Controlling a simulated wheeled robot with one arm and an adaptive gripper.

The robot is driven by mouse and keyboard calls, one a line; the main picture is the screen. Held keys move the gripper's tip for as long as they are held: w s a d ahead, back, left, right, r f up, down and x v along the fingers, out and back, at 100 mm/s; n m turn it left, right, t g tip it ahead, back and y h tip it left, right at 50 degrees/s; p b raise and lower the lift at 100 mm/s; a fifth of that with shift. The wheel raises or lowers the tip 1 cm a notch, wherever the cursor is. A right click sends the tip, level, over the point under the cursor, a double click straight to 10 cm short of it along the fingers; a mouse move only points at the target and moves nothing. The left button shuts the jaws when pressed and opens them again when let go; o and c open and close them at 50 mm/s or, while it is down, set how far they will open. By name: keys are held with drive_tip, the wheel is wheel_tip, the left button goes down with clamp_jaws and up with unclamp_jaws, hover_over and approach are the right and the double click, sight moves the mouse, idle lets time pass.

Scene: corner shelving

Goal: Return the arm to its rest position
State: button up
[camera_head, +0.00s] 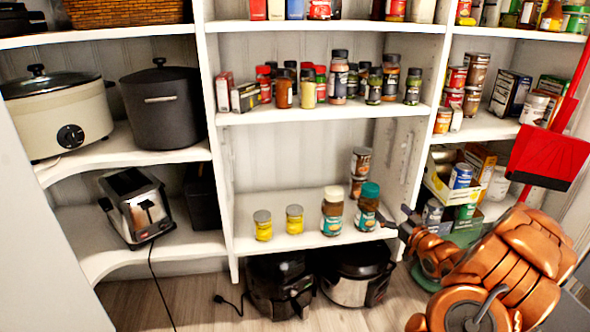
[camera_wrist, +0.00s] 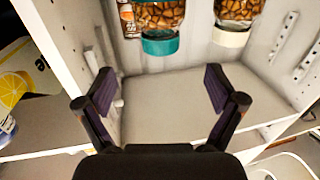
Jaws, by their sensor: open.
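My copper-coloured arm (camera_head: 500,268) reaches in from the lower right. My gripper (camera_head: 398,221) is at the right end of the middle unit's lower shelf (camera_head: 300,238), just right of the jar with the teal lid (camera_head: 368,208). In the wrist view my gripper (camera_wrist: 160,92) has its two dark fingers wide apart, with only bare shelf and panel between them. The teal-lidded jar (camera_wrist: 160,20) and a jar with a pale lid (camera_wrist: 236,14) show upside down beyond the fingertips. The gripper holds nothing.
The pale-lidded jar (camera_head: 332,212) and two small yellow cans (camera_head: 263,224) share that shelf. A shelf upright (camera_wrist: 55,30) is close beside the fingers. A red dustpan (camera_head: 548,158) hangs above my arm. Boxes and cans (camera_head: 460,178) fill the right shelves. Appliances (camera_head: 280,285) stand below.

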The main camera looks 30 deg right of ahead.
drive_tip(key=w+a+r+g+p, duration=0.4)
drive_tip(key=w+a+r+p, duration=0.2)
drive_tip(key=a+r+p, duration=0.3)
drive_tip(key=s+a+r+g+p, duration=0.45)
drive_tip(key=a+r+p, duration=0.25)
drive_tip(key=a+r, duration=0.25)
drive_tip(key=s+a+r+g+p, duration=0.3)
drive_tip(key=s+a+r+p, duration=0.2)
drive_tip(key=s+a, duration=0.4)
drive_tip(key=s+a+r+n+g+y+p, duration=0.1)
drive_tip(key=s+a+r+g+p, duration=0.3)
drive_tip(key=s, duration=1)
drive_tip(key=s+a+r+g+y+p, duration=0.1)
drive_tip(key=s+a+r+g+p, duration=0.3)
drive_tip(key=s+a+r+p, duration=0.3)
drive_tip(key=s+a+r, duration=0.4)
drive_tip(key=a, duration=0.3)
drive_tip(key=shift+s+a+r+p, duration=0.15)
drive_tip(key=shift+s+r+p, duration=0.05)
drive_tip(key=shift+s+p, duration=0.2)
